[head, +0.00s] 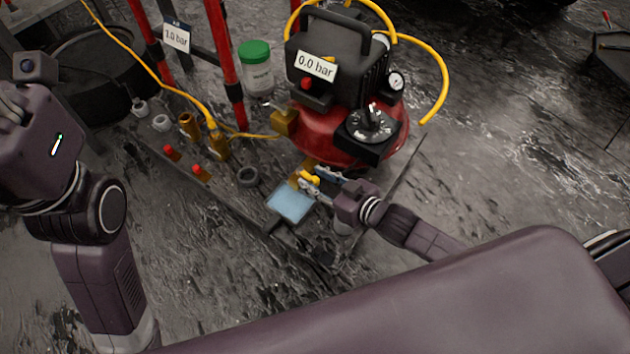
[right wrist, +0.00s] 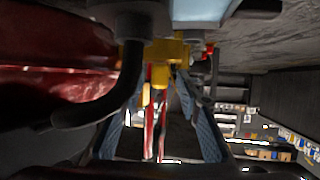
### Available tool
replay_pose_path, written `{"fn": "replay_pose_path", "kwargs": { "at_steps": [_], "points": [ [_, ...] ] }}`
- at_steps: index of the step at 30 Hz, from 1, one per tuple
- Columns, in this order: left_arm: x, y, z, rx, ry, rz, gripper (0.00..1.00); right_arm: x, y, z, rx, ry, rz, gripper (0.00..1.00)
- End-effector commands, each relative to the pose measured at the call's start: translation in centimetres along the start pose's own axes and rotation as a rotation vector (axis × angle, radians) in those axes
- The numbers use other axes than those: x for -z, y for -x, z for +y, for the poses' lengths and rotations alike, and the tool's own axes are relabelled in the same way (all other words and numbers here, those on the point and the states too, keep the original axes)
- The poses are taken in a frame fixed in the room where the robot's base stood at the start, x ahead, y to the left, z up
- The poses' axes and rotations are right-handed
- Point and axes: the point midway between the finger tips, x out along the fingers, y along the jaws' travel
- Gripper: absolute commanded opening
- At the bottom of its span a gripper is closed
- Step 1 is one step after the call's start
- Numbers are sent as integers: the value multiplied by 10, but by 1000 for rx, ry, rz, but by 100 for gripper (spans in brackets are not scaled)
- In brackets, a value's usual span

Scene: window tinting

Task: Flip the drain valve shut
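The red compressor (head: 345,135) stands on a dark mat, with a black motor housing and a "0.0 bar" label. The yellow drain valve (head: 308,177) is low at its front, above a light blue tray (head: 290,203). My right gripper (head: 315,179) is at the valve, its fingers apart. In the right wrist view the yellow valve (right wrist: 158,78) shows ahead of the gap between the two blue-grey fingers (right wrist: 160,112). I cannot tell whether either finger touches it. My left arm is at the left, its fingers not visible.
A yellow hose (head: 440,85) curves around the compressor. A green-lidded jar (head: 257,70) stands behind. Red posts (head: 224,65) rise behind. Floor at the right is mostly clear.

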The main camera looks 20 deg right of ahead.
Motion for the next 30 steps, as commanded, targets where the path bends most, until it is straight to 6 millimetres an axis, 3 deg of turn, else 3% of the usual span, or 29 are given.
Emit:
{"fn": "replay_pose_path", "kwargs": {
  "at_steps": [9, 18, 28, 30],
  "points": [
    [1, -2, 0, -2, -1, 4, 40, 0, -3, 0, 0, -1, -1, 32],
    [1, -2, 0, -2, 0, 4, 40, 0, -2, 0, 0, 0, 0, 0],
    [2, -8, 0, -1, 0, 13, 40, 4, -4, 2, 48, 25, 2, 0],
    [-3, 0, -2, 10, 3, -21, 40, 6, -4, 4, 81, 41, 3, 0]
  ]
}}
